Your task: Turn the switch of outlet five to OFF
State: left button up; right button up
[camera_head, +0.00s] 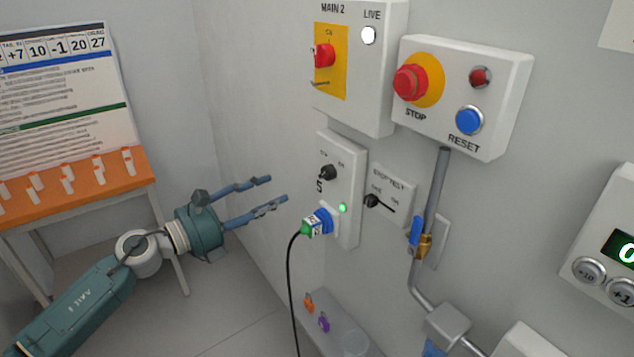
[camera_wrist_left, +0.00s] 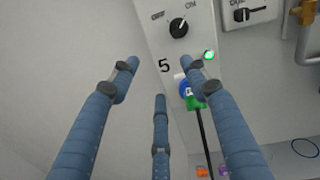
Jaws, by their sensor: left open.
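The outlet five panel (camera_head: 345,190) is a white box on the wall, marked 5. Its black rotary switch (camera_head: 328,172) sits near the top, and in the left wrist view the switch (camera_wrist_left: 179,27) has its pointer turned toward ON. A green lamp (camera_head: 342,208) is lit on the panel. A blue and green plug (camera_head: 318,223) with a black cable sits in the socket. My left gripper (camera_head: 275,189) is open and empty, left of the panel and apart from it. In the left wrist view its fingers (camera_wrist_left: 160,75) spread below the switch. My right gripper is not in view.
The MAIN 2 box (camera_head: 385,90) and the STOP/RESET box (camera_head: 505,75) are above. A STOP TEST switch (camera_head: 372,201) and a pipe with a blue-handled valve (camera_head: 417,232) are to the right. A shelf (camera_head: 350,320) is below. An orange-topped table (camera_head: 75,190) stands at left.

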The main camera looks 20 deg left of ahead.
aim_at(321, 175)
pick_arm(q)
jog(key=s+d+r+m+g+h, duration=0.1)
jog(key=d+r+m, duration=0.3)
jog(key=p+x, duration=0.4)
jog(key=x, duration=0.4)
jog(key=shift+w+f, duration=0.15)
jog(key=shift+w, duration=0.05)
jog(key=shift+w+d+f+p, duration=0.15)
jog(key=shift+w+d+p, duration=0.2)
jog(key=shift+w, duration=0.1)
jog(key=shift+f, duration=0.1)
jog(key=c, duration=1.2)
jog(key=shift+o, duration=0.2)
